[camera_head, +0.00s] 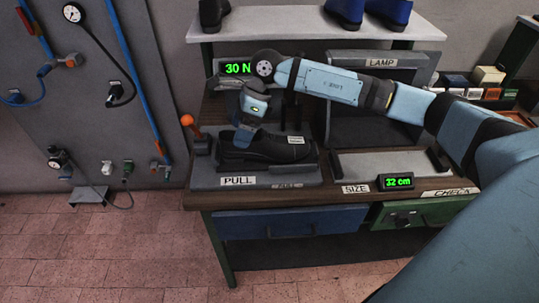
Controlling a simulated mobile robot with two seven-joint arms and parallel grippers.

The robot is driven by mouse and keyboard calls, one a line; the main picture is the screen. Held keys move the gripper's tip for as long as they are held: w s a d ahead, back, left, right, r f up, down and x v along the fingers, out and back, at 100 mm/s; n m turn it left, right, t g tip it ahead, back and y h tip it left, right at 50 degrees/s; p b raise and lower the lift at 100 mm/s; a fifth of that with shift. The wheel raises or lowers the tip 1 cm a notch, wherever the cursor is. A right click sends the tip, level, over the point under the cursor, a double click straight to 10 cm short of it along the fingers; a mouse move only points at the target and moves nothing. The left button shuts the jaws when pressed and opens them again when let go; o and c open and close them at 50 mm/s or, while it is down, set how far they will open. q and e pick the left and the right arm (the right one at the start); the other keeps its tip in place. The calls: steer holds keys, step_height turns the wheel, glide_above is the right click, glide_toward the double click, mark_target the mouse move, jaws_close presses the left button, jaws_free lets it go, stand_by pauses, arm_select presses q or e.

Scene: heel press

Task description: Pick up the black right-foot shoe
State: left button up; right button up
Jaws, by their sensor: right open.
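A black shoe (268,150) lies on the grey press bed (250,181) labelled PULL, with its toe to the right. A small white tag is on its upper. I cannot tell from this view which foot it is for. My right gripper (243,138) reaches down over the shoe's left end with its jaws open. The fingers are close to the shoe's opening and partly hide it; I cannot tell whether they touch it. Another dark shoe (213,14) stands on the upper shelf, cut off by the frame. My left gripper is not in view.
A lever with an orange knob (187,120) stands left of the shoe. Behind is a green "30 N" display (238,69). Blue shoes (345,12) stand on the upper shelf (290,20).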

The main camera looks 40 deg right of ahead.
mark_target(266, 133)
steer(key=w+d+r+t+h+b, duration=0.15)
steer(key=d+h, duration=0.25)
steer(key=d, duration=0.6)
steer(key=shift+g, duration=0.25)
steer(key=f+b, duration=0.1)
steer(key=w+f, duration=0.1)
steer(key=f, duration=0.1)
steer(key=a+f+b, duration=0.1)
steer(key=f, duration=0.1)
steer(key=shift+w+f+b, duration=0.15)
steer(key=shift+f+b, duration=0.05)
steer(key=shift+b, duration=0.15)
steer(key=shift+f, duration=0.4)
steer(key=f+b, duration=0.1)
steer(key=f, duration=0.1)
steer(key=f+b, duration=0.1)
steer(key=f, duration=0.1)
steer(key=shift+s+f, duration=0.2)
steer(key=shift+f, duration=0.1)
steer(key=shift+a, duration=0.1)
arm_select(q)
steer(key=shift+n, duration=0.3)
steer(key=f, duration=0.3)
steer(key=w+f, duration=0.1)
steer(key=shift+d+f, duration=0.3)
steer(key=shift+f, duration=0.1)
arm_select(e)
steer(key=shift+c, duration=0.5)
